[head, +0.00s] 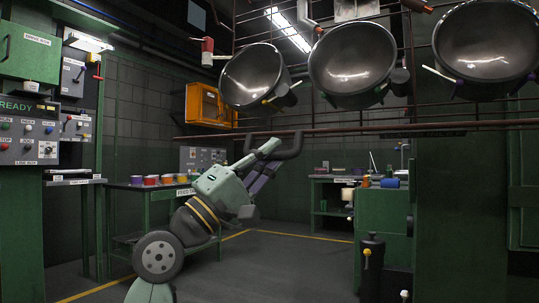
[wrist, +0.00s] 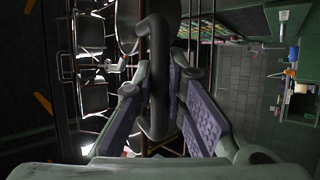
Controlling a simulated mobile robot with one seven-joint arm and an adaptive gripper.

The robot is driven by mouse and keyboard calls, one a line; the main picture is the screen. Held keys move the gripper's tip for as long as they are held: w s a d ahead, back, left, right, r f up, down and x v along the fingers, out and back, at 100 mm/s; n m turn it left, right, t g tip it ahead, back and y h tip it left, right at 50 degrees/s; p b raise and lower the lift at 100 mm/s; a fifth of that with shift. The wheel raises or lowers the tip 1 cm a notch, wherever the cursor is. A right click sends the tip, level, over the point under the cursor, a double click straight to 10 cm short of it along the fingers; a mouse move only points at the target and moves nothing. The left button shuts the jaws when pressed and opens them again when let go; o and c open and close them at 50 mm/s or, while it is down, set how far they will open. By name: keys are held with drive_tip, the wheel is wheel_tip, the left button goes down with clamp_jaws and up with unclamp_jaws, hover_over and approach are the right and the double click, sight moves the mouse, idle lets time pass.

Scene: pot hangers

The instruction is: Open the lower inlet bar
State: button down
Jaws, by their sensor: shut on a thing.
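A long dark reddish bar (head: 420,126) runs across the head view below the hanging pans; I take it to be the lower inlet bar. A dark looped handle (head: 296,146) hangs at its left part, and it also shows in the wrist view (wrist: 158,118). My gripper (head: 267,152) reaches up to this handle from below left. In the wrist view my gripper (wrist: 155,82) has its purple-padded fingers on either side of the loop, shut on it. The fingers partly hide the handle in the head view.
Several dark pans (head: 352,62) hang above the bar on a thin rail frame. An orange cabinet (head: 207,105) is on the back wall. A table with colored tubs (head: 151,180) stands at left, a green workbench (head: 384,212) at right. Open floor (head: 290,265) lies between them.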

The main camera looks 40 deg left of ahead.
drive_tip(key=c, duration=1.6)
unclamp_jaws()
drive_tip(key=v, duration=1.2)
